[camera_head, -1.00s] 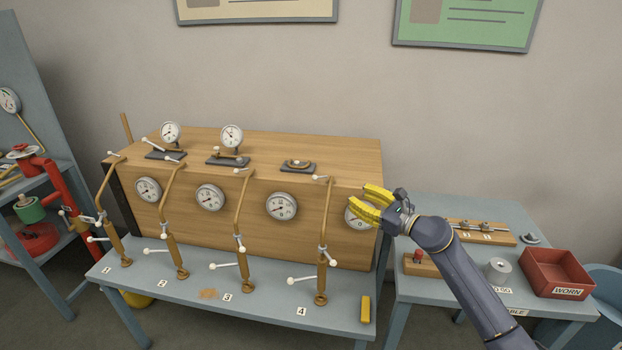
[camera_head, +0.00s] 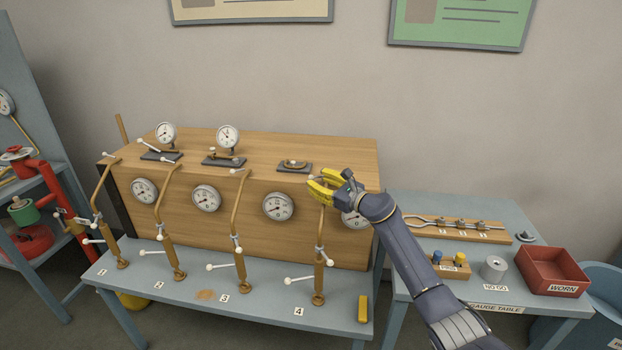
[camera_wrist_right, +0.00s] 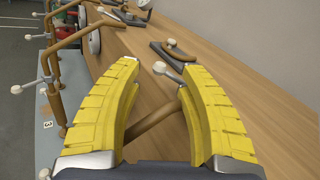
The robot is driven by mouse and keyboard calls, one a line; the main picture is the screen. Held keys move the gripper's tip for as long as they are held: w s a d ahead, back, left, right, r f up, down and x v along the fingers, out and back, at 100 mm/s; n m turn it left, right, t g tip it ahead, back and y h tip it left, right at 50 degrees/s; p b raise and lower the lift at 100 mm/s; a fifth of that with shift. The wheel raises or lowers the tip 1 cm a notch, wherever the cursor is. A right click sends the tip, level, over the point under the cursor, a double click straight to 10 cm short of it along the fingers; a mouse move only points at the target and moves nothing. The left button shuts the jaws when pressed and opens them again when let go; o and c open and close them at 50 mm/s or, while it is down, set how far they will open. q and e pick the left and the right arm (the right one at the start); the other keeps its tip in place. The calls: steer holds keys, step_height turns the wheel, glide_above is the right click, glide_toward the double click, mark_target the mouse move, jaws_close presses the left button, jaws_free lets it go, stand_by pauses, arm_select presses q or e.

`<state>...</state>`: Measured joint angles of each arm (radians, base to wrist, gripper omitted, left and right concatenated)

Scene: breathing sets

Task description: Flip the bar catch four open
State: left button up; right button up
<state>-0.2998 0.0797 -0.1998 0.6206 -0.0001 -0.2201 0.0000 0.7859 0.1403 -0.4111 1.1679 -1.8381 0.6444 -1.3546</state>
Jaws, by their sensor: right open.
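Bar catch four is a small bar with a white ball end (camera_wrist_right: 160,67) at the top of the bent brown pipe (camera_head: 321,250) above label 4. In the right wrist view the ball end lies between my fingertips, and the bar runs toward the right finger; I cannot tell whether they touch. My right gripper (camera_head: 317,182) has yellow fingers, is open, and is at the pipe's top; it also shows in the right wrist view (camera_wrist_right: 160,66). In the head view the fingers mostly hide the catch. My left gripper is not in view.
Similar pipes with white-tipped levers stand left, including the one by label 3 (camera_head: 238,240). The wooden box (camera_head: 260,150) behind carries gauges. A yellow block (camera_head: 363,309) lies at the bench's right end. The right table holds a red bin (camera_head: 553,275) and a small grey cylinder (camera_head: 493,268).

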mark_target(311, 177)
steer(key=shift+x, duration=1.75)
steer(key=shift+o, duration=0.3)
jaws_close()
